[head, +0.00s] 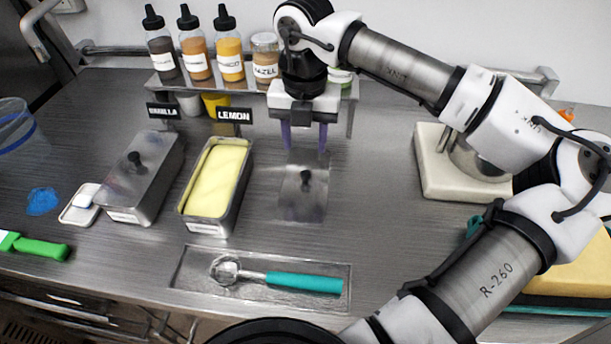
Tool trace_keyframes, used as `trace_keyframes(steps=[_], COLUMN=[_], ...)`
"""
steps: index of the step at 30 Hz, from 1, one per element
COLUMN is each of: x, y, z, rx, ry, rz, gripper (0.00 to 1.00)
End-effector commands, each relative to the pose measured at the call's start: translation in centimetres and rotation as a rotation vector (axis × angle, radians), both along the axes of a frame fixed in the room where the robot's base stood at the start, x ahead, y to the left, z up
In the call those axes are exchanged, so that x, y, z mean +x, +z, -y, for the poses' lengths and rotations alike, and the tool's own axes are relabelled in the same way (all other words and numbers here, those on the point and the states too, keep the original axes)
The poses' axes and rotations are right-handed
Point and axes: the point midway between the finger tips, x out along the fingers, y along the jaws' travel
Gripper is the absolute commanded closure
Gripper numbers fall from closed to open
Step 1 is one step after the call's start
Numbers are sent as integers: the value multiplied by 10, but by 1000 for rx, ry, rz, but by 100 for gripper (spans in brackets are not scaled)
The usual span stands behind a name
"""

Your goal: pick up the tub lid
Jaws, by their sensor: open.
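The tub lid (301,200) is a flat metal rectangle with a small black knob, lying on the steel counter right of the open lemon tub. The lemon tub (242,207) is a metal pan filled with pale yellow ice cream, with no lid on it. My gripper (304,146) points down with two purple fingers, apart and empty. In the picture it is just above the lid's far edge; its exact height is hard to tell.
A scoop with a teal handle (304,282) lies in a shallow tray in front. Bottles (230,58) and jars stand on a raised shelf behind my gripper. A white block-like base (440,174) is at right. A green-handled tool (38,247) lies at left.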

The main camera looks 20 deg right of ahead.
Motion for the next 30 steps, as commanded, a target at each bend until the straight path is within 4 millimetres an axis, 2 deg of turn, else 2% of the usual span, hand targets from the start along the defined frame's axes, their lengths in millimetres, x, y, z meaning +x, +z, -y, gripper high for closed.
trace_keyframes(steps=[3,11,19,27,28,30], x=[0,-2,-4,-4,-4,-4], y=[-16,-34,-71,-77,-77,-77], z=[0,0,1,1,1,1], rx=[1,2,2,-1,-1,0], ry=[0,0,0,0,0,0], rz=[-1,-2,0,2,2,1], gripper=[54,54,54,54,55,64])
